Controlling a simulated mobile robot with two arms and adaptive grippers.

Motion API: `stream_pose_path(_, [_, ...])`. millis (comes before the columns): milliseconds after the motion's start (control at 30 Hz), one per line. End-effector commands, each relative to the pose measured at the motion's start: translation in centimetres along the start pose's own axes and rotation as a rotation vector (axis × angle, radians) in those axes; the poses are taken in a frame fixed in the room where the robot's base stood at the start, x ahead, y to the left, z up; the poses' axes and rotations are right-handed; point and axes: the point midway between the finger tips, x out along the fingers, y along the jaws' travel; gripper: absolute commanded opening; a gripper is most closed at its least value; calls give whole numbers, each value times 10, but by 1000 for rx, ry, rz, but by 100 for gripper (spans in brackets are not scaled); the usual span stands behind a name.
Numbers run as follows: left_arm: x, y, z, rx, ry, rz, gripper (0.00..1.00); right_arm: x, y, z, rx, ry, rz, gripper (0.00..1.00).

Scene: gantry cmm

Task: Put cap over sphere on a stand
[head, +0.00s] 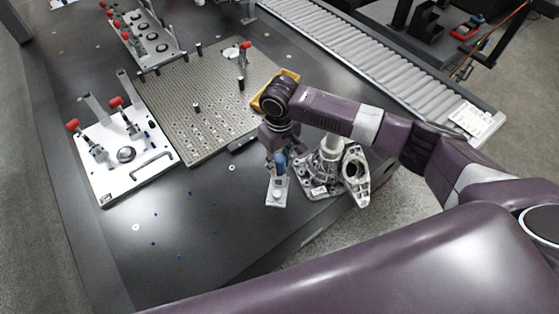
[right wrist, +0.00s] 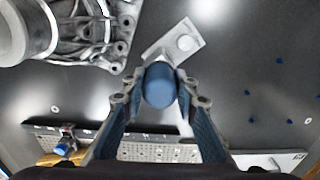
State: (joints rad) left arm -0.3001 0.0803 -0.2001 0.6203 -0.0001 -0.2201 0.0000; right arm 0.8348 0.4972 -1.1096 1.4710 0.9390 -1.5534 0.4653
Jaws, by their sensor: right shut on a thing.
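The blue cap (right wrist: 160,86) is held between the fingertips of my right gripper (right wrist: 158,100). It also shows as a small blue piece at the fingertips in the head view (head: 281,160). The stand (right wrist: 160,53) is a pale rectangular plate just beyond the cap, and in the head view it lies below the gripper (head: 277,187). A light round shape, seemingly the sphere (right wrist: 184,45), is at the stand's far end. The cap is beside it in the picture, not over it; their height gap cannot be told. My left gripper is not in view.
A grey metal casting (head: 326,172) stands close to the right of the stand. A perforated plate (head: 205,100), a white fixture with red-handled clamps (head: 153,171) and a yellow tray (head: 257,103) are farther back. The front left of the dark table (head: 200,250) is mostly clear.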

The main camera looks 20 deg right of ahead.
Motion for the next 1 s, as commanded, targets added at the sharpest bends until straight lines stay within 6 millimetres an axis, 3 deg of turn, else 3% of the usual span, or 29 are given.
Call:
stream_pose_path(433, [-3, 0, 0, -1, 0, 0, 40, 1, 0, 0, 0, 0, 0, 15])
stream_pose_path(467, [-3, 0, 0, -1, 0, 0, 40, 1, 0, 0, 0, 0, 0, 28])
stream_pose_path(633, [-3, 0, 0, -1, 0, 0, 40, 1, 0, 0, 0, 0, 0, 47])
stream_pose_path(1000, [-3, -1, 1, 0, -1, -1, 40, -4, 0, -1, 0, 2, 0, 47])
